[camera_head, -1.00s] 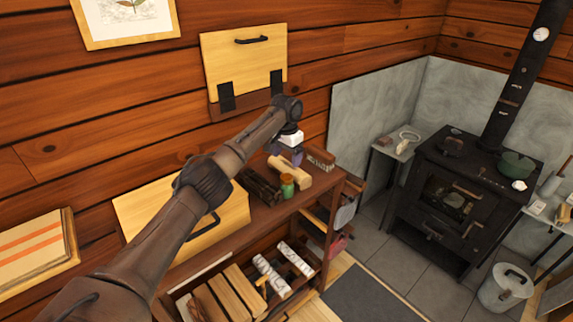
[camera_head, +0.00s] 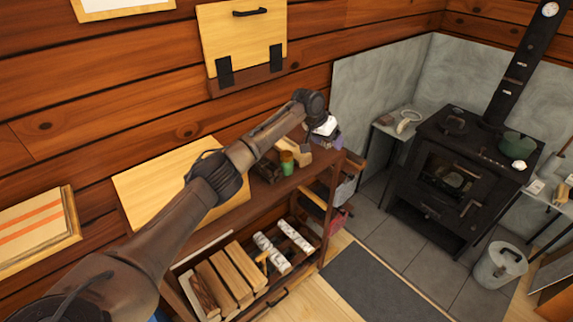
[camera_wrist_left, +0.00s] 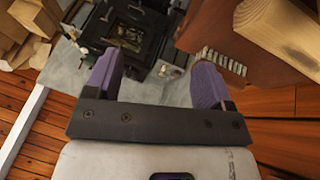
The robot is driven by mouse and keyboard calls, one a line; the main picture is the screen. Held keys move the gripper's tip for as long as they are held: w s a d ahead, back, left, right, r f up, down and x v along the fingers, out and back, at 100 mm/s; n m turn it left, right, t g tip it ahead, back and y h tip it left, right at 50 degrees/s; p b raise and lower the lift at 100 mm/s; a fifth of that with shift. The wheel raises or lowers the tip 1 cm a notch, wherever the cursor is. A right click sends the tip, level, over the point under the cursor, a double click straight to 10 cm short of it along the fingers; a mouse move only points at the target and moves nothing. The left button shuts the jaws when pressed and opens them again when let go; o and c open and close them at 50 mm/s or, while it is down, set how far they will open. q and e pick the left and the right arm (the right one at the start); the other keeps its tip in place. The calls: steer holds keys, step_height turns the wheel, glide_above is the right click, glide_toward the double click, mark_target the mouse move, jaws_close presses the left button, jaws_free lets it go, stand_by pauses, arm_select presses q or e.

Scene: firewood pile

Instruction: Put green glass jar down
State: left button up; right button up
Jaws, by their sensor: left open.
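The small green glass jar (camera_head: 287,163) with an orange-brown top stands upright on the top board of the wooden shelf unit (camera_head: 327,188). My left gripper (camera_head: 328,140) is to the right of the jar, apart from it, near the right end of the top board. In the left wrist view its two purple fingers (camera_wrist_left: 155,72) are spread with nothing between them. The jar does not show in the left wrist view. My right gripper is in no view.
Split wood (camera_head: 268,170) lies beside the jar. A pale wood block (camera_wrist_left: 290,35) and a bristled item (camera_wrist_left: 226,62) are near the right finger.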

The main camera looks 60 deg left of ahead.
arm_select(q)
steer(key=w+d+r+n+t+h+b, duration=0.15)
steer(key=w+d+t+h, duration=0.4)
steer(key=d, duration=0.75)
steer(key=d+r+n+t+y, duration=0.3)
steer(key=d+r+n+t, duration=0.15)
steer(key=n+t, duration=0.6)
steer(key=s+a+n+t+y+b, duration=0.2)
steer(key=s+a+n+y, duration=0.2)
steer(key=n+y, duration=0.6)
steer(key=n+g+y+b, duration=0.1)
steer(key=n+g+y, duration=1)
steer(key=n+g, duration=1)
glide_toward(288, 158)
steer(key=a+n+t, duration=0.2)
steer(key=a+t, duration=0.1)
steer(key=s+a+n+t, duration=0.1)
steer(key=a+n, duration=0.1)
steer(key=shift+a+f, duration=0.15)
steer(key=shift+f, duration=0.25)
steer(key=shift+x, duration=1)
steer(key=shift+w+x, duration=0.25)
steer(key=shift+x, duration=1.9)
steer(key=shift+f, duration=0.1)
